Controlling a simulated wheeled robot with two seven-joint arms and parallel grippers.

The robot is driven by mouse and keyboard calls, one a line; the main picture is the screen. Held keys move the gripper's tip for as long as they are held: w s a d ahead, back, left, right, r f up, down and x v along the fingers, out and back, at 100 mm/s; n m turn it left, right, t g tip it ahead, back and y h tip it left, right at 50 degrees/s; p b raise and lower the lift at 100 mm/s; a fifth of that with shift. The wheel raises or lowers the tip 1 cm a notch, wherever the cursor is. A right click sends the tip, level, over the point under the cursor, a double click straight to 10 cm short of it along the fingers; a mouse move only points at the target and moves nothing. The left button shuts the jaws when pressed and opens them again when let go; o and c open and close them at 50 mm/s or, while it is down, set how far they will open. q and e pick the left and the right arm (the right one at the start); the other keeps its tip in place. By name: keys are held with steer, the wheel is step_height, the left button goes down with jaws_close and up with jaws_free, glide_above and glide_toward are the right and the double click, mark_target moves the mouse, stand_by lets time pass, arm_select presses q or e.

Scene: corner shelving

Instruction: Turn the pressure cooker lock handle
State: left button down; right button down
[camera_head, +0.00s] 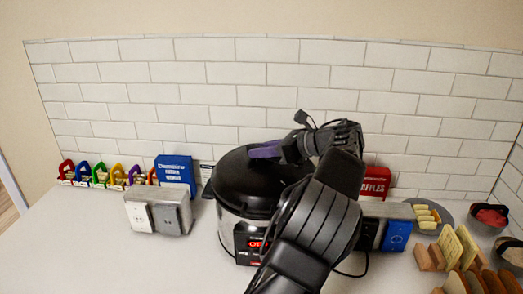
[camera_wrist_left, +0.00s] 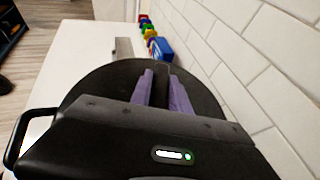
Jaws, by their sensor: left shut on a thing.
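The pressure cooker (camera_head: 229,217) stands on the white counter, with a black lid (camera_head: 236,178) and a red lit display on its front. My left gripper (camera_head: 266,151) is above the lid's far part, and its arm hides the cooker's right side. In the left wrist view, the purple fingers of the left gripper (camera_wrist_left: 163,92) are shut on the dark lock handle (camera_wrist_left: 162,78), which stands up between them. The round black lid (camera_wrist_left: 100,88) spreads below. In the head view the handle is hidden by the gripper. My right gripper is not in view.
A grey outlet box (camera_head: 158,213) stands left of the cooker, with a blue box (camera_head: 175,174) behind it. A red box (camera_head: 376,182) and another outlet box are at right. Bread slices and bowls crowd the right side. A tiled wall (camera_head: 220,80) closes the back.

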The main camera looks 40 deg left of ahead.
arm_select(q)
steer(key=shift+s+a+n+g, duration=0.1)
steer(key=shift+s+n+g, duration=0.1)
steer(key=shift+n+g, duration=0.3)
steer(key=shift+w+g, duration=0.1)
steer(key=shift+g, duration=0.4)
steer(key=shift+n, duration=0.3)
steer(key=c, duration=1.2)
jaws_free()
steer(key=shift+c, duration=0.2)
